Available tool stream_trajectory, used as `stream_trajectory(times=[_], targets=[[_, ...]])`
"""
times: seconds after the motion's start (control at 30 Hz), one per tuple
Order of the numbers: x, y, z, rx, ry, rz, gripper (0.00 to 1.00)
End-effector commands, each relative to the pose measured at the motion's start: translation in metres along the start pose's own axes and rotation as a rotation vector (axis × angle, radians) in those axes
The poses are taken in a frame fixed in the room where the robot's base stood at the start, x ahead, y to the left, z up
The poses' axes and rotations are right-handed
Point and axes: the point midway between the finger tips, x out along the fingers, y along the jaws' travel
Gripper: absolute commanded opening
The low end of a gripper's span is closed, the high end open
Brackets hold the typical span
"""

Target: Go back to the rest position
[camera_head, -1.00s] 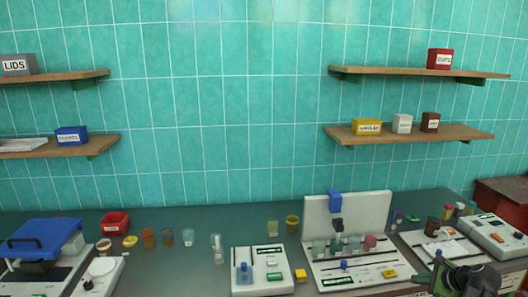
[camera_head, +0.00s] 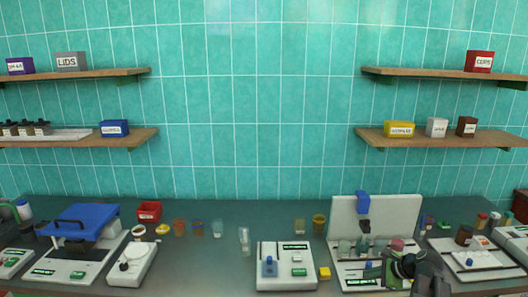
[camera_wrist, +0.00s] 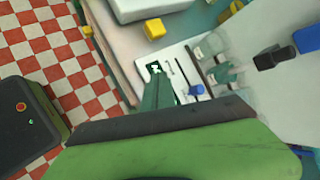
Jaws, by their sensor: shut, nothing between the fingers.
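My gripper (camera_head: 388,271) is at the lower right of the head view, in front of the white stand with jars at the bench's front. In the wrist view, its dark green fingers (camera_wrist: 158,92) are together, with nothing seen between them. Below the fingers in that view, the black and green body of my arm fills the bottom. The white stand (camera_head: 408,214) has a tall back panel, a blue block on top and several small jars along its base. My gripper and arm hide part of its right front.
A white device with a blue knob (camera_head: 286,279) and a yellow block (camera_head: 324,273) stand left of my gripper. A blue-lidded machine (camera_head: 80,223) is at the left. Shelves (camera_head: 450,137) hang on the tiled wall.

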Motion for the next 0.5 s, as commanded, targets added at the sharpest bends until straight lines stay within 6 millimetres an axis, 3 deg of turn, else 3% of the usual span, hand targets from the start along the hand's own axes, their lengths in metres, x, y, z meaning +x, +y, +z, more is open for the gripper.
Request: stream_trajectory(times=[0.03, 0.1, 0.2, 0.33, 0.4, 0.5], targets=[[0.023, 0.011, 0.038, -0.073, -0.017, 0.052, 0.0], [0.051, 0.031, 0.086, -0.205, -0.028, 0.132, 0.0], [0.081, 0.068, 0.144, -0.429, -0.037, 0.248, 0.0], [0.102, 0.116, 0.195, -0.735, -0.044, 0.388, 0.0], [0.106, 0.14, 0.212, -0.907, -0.047, 0.463, 0.0], [0.104, 0.172, 0.223, -1.187, -0.049, 0.587, 0.0]])
